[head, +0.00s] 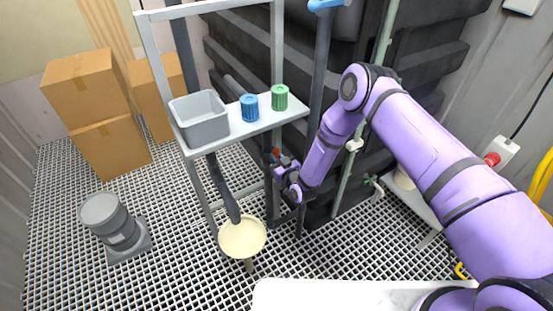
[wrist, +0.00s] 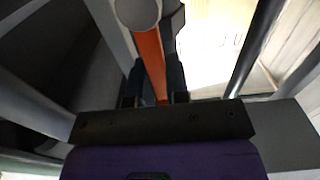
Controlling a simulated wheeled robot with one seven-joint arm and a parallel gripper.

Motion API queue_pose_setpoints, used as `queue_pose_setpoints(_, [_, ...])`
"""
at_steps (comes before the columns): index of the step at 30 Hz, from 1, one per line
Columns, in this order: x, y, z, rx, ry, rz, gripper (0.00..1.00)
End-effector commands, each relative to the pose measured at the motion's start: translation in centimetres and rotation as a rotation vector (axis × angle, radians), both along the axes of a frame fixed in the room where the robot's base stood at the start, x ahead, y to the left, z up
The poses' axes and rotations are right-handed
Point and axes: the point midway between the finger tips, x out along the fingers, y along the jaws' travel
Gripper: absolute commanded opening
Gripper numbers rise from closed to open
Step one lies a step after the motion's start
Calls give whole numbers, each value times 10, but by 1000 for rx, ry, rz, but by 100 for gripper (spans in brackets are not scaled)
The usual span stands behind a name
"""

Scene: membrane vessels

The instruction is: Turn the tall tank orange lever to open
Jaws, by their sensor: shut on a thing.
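The orange lever (wrist: 150,55) runs down between my gripper's two dark fingers in the wrist view. My gripper (wrist: 153,92) is shut on it. A round grey end (wrist: 138,12) sits over the lever's top in that view. In the head view my gripper (head: 277,160) is low beside the grey frame, and only a small orange-red bit of the lever (head: 276,152) shows. The large dark ribbed tank (head: 265,45) stands behind the frame and my arm. The lever's pivot is hard to make out.
Pipes (head: 319,75) rise close by. Cardboard boxes (head: 85,85) are at left.

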Motion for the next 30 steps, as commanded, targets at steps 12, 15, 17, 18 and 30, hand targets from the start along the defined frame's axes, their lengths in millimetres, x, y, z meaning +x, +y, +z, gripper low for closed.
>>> queue_pose_setpoints(12, [-1,0,-1,-2,1,2,42])
queue_pose_setpoints(15, [-1,0,-1,-2,1,1,42])
queue_pose_setpoints(17, [-1,0,-1,-1,1,1,42])
queue_pose_setpoints(18, [-2,0,-1,-1,2,1,42])
queue_pose_setpoints(30, [-50,-33,-1,-1,5,2,42])
